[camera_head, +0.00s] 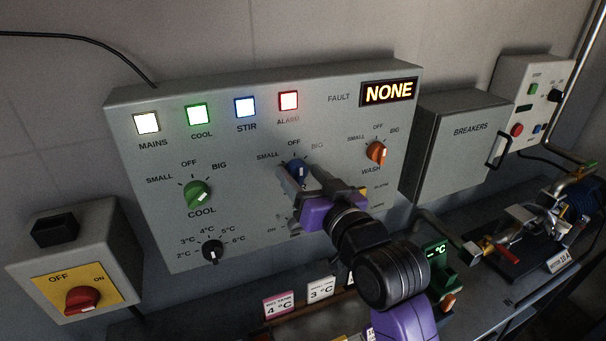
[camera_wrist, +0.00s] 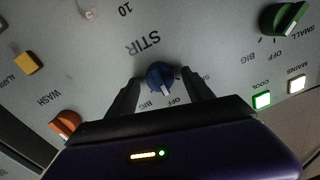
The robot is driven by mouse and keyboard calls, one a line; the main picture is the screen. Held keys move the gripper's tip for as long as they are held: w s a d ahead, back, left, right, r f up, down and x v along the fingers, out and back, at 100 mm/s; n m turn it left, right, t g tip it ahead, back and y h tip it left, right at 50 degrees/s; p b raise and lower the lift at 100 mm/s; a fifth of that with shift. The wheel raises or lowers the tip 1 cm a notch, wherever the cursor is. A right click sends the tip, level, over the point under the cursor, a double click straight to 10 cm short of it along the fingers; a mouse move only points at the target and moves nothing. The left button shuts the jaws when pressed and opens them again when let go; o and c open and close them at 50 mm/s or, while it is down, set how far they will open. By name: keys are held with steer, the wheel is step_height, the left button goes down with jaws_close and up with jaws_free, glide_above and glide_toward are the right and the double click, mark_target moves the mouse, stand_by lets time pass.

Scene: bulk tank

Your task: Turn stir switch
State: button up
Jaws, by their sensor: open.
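The stir switch is a blue knob (camera_head: 297,169) on the grey control panel, with SMALL, OFF and BIG printed around it. My gripper (camera_head: 299,181) is in front of it, its two fingers spread to either side and partly covering the knob and its label. In the wrist view, which is upside down, the blue knob (camera_wrist: 160,76) sits between the open fingertips (camera_wrist: 161,83) with a gap on both sides. A small white mark shows on the knob near OFF, but its exact setting is hard to tell.
On the same panel are the green cool knob (camera_head: 197,194), the orange wash knob (camera_head: 376,152) and a black temperature dial (camera_head: 212,251). Lamps line the top, and the fault display (camera_head: 389,92) reads NONE. A breaker box (camera_head: 462,140) stands right, a red main switch (camera_head: 82,300) lower left.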

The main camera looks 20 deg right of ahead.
jaws_close()
steer(key=shift+m, duration=0.4)
steer(key=m+p, duration=0.2)
steer(key=m, duration=0.2)
steer(key=shift+m, duration=0.4)
steer(key=m+p, duration=0.1)
steer(key=m, duration=0.3)
steer(key=shift+f+t+p, duration=0.1)
steer(key=shift+t+p, duration=0.2)
steer(key=shift+p, duration=0.05)
steer(key=shift+d+f+m, duration=0.1)
steer(key=shift+m, duration=0.3)
